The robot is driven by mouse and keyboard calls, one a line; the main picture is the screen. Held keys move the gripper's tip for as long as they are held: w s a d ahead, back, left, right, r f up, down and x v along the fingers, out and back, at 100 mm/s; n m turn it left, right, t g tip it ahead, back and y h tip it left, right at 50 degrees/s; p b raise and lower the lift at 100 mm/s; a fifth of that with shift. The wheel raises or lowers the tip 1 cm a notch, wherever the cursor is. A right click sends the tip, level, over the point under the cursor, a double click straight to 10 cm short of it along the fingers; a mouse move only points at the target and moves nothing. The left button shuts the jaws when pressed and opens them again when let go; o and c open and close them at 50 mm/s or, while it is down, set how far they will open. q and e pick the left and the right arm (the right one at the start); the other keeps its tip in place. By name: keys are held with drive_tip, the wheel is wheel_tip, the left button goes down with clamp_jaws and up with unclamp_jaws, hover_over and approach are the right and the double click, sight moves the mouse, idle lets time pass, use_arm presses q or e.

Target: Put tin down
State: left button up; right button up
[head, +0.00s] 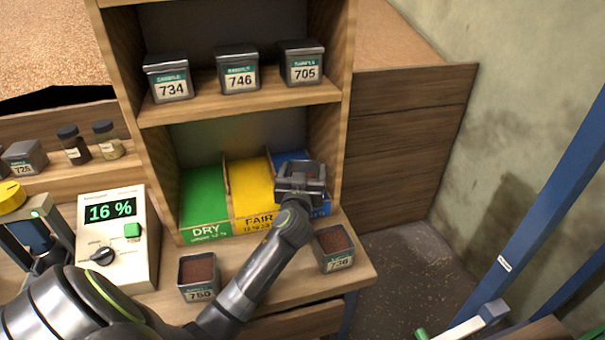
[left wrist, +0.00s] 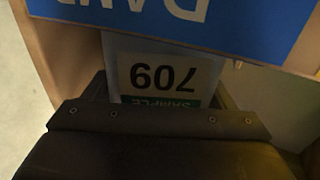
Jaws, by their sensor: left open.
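A sample tin labelled 709 (left wrist: 165,78) shows upside down in the left wrist view, between the jaws of my left gripper. In the head view, my left gripper (head: 300,176) is over the blue compartment (head: 322,209) at the right of the lower shelf. Its jaws are open around the tin, and a little of the tin's brown filling shows between them. The blue front with partly cut-off white lettering (left wrist: 150,12) is close to the tin. The tin's base is hidden, so I cannot tell what it rests on. My right gripper is not in view.
The green DRY compartment (head: 203,195) and yellow FAIR compartment (head: 249,180) look empty. Tins 750 (head: 199,270) and 738 (head: 334,243) stand on the bench either side of my arm. A meter (head: 118,240) reads 16 %. Tins 734, 746 and 705 (head: 301,62) stand on the upper shelf.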

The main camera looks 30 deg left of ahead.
use_arm(q)
drive_tip(key=shift+s+d+r+p, duration=0.1)
drive_tip(key=shift+r+p, duration=0.15)
drive_tip(key=shift+p, duration=0.05)
drive_tip(key=b+v, duration=0.1)
drive_tip(key=v, duration=1.1)
